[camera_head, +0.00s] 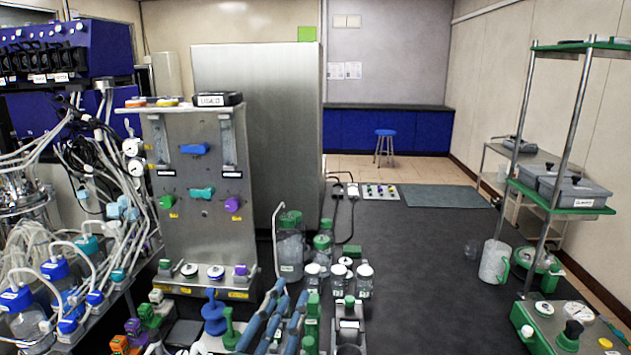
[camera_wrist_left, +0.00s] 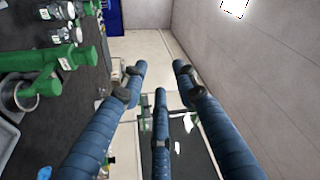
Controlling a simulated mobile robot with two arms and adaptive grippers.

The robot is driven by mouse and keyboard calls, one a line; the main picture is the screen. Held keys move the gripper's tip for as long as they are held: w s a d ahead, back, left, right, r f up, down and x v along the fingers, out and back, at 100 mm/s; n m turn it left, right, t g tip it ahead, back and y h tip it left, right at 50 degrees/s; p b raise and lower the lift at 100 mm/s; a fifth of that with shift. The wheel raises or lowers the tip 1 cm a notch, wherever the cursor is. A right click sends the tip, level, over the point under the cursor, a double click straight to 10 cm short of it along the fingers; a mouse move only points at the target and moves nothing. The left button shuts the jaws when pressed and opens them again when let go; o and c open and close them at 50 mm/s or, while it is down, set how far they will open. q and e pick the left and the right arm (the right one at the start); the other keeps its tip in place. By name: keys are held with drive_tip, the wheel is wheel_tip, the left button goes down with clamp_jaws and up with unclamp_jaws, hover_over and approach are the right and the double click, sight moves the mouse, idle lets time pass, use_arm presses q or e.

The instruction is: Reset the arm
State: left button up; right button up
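My left gripper (camera_head: 291,292) shows at the bottom middle of the head view, with long blue-wrapped fingers pointing up and away. In the left wrist view its fingers (camera_wrist_left: 160,72) are spread apart, with nothing between them. It is open and empty. It is beside several white-capped jars and green-capped bottles on the dark worktop; I cannot tell whether it touches any of them. The rest of the left arm is out of view. My right gripper is not in either view.
A panel with valves and knobs (camera_head: 203,218) stands left of my gripper. A green-capped bottle (camera_head: 290,255) and jars (camera_head: 364,281) stand close by. A shelf rack (camera_head: 552,196) stands at the right. The dark surface (camera_head: 425,275) between is mostly clear.

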use_arm(q)
drive_tip(key=s+a+f+n+g+y, duration=0.2)
drive_tip(key=s+a+f+n+g, duration=0.15)
drive_tip(key=f, duration=0.35)
drive_tip(key=s+a+f+n+g+y, duration=0.2)
drive_tip(key=a+f+n, duration=0.1)
drive_tip(key=a+f, duration=0.3)
drive_tip(key=s+a+f+n+g+y, duration=0.2)
drive_tip(key=s+a+f+n+g, duration=0.1)
drive_tip(key=f, duration=0.6)
drive_tip(key=s+a+f+n+g, duration=0.15)
drive_tip(key=s+f+g, duration=0.35)
drive_tip(key=s, duration=0.5)
drive_tip(key=s+a+f+n+g, duration=0.1)
drive_tip(key=s+f+n+g, duration=0.15)
drive_tip(key=s+f, duration=0.55)
wheel_tip(320, 180, down, 22)
drive_tip(key=s+f+g, duration=0.1)
drive_tip(key=s, duration=0.1)
drive_tip(key=s+a+f+g, duration=0.1)
drive_tip(key=s+a+f, duration=0.2)
drive_tip(key=s+f, duration=1.5)
drive_tip(key=shift+a+m, duration=0.2)
drive_tip(key=shift+m, duration=0.25)
